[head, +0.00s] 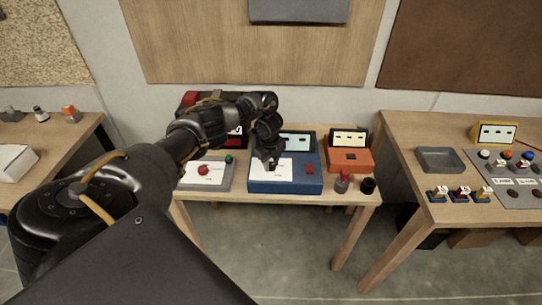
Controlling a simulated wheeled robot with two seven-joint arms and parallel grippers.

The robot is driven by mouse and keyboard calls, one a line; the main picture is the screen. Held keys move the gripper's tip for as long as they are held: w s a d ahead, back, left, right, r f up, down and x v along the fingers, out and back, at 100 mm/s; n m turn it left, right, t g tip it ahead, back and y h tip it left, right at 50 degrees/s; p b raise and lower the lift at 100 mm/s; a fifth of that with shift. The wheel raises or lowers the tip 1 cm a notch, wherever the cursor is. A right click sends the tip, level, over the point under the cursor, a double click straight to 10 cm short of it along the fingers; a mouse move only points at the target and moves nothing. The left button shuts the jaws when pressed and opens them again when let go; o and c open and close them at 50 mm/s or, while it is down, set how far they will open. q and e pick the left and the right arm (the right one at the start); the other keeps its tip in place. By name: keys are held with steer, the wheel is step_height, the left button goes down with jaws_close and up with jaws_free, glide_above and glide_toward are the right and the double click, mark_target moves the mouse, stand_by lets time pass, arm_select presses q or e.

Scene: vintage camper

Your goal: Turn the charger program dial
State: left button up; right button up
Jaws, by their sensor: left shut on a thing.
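A blue device (285,187) with a pale screen (297,142), a white label panel (267,172) and a red button (310,169) stands on the middle table; it appears to be the charger. My left arm reaches in from the left, and my left gripper (273,163) points down at the top of the blue device, over the upper edge of the white panel. It is shut on a small part there, which looks to be the program dial. The fingers hide the dial, so its pointer and setting cannot be read. My right gripper is not in view.
A grey box (207,174) with red and green buttons stands left of the blue device, an orange device (350,157) right of it. Small cylinders (342,183) stand at the table's front right. The right table holds a grey tray (441,159) and a button panel (508,178).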

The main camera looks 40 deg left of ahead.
mark_target(272, 165)
arm_select(q)
steer(key=n+p, duration=0.3)
steer(key=n, duration=0.3)
steer(key=shift+r, duration=0.15)
steer(key=n+p, duration=0.2)
steer(key=n, duration=0.3)
steer(key=shift+n+y, duration=0.3)
steer(key=shift+n, duration=0.1)
steer(key=shift+w, duration=0.1)
steer(key=o, duration=1)
steer(key=shift+c, duration=0.2)
step_height(272, 165, up, 10)
steer(key=p, duration=0.2)
steer(key=shift+s+d+r, duration=0.2)
steer(key=shift+r, duration=0.05)
